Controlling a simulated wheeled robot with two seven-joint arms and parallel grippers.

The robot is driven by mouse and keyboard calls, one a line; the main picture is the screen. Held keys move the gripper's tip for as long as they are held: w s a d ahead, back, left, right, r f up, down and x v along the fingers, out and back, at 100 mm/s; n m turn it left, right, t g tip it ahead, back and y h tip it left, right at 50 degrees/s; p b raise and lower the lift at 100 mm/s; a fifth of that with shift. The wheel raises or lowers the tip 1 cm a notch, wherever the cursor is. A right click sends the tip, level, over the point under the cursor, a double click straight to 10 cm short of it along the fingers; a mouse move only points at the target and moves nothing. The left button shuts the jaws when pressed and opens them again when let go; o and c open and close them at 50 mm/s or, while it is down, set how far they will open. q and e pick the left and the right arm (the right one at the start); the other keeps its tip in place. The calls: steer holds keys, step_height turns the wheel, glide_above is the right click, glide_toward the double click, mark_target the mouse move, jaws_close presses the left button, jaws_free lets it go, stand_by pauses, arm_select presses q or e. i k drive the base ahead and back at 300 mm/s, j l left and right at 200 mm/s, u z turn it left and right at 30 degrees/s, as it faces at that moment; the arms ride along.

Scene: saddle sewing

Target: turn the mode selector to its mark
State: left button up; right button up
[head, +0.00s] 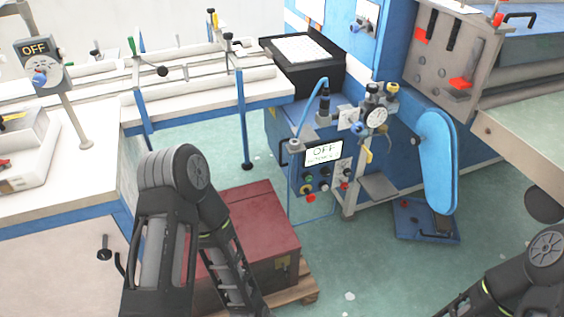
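A control panel (318,176) with a lit screen (323,151) reading OFF stands on the blue machine, with several small coloured knobs and buttons below the screen. At the far left a grey post-mounted unit (47,75) also shows an OFF display (35,48) and has a blue knob (39,78). I cannot tell which knob is the mode selector, and no mark is legible. My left arm bends at the lower left and its end runs out of the bottom edge. My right arm shows only in part at the lower right. Neither gripper shows.
A dark red chest (262,225) on a wooden pallet (301,291) stands in front of the panel. A round gauge (376,117) and a blue guard (437,160) are right of it. White tables are at left. Green floor (375,275) is clear at lower centre.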

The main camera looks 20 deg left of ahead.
mark_target(347, 172)
steer(key=u, duration=0.1)
steer(key=i+z, duration=0.3)
steer(key=z, duration=0.15)
steer(key=i+j+z, duration=0.15)
steer(key=z, duration=0.25)
steer(key=i+j+z, duration=0.25)
steer(key=z, duration=0.2)
steer(key=i, duration=0.1)
